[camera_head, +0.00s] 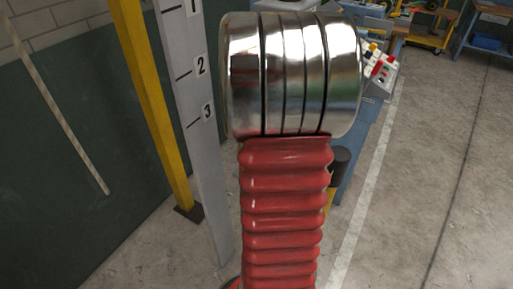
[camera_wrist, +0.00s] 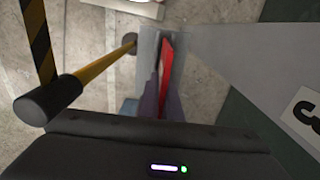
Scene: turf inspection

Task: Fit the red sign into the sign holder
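My gripper (camera_wrist: 163,88) shows in the wrist view, its two bluish-purple fingers pointing up the picture. A thin red sign (camera_wrist: 166,58) stands nearly edge-on between them, and they look closed on it. A pale grey flat part (camera_wrist: 149,45) lies just left of the sign; I cannot tell whether it is the sign holder or whether it touches the sign. In the head view my red bellows arm and chrome joint fill the middle and hide the gripper and sign. A tall grey post (camera_head: 197,120) numbered 1, 2 and 3 stands left of the arm; it fills the wrist view's right side.
A yellow post (camera_head: 150,100) stands left of the grey post, before a dark green wall (camera_head: 60,180). A black-capped yellow post (camera_wrist: 55,100) is at the left in the wrist view. Blue benches and a yellow trolley (camera_head: 432,35) stand behind. Concrete floor at right is clear.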

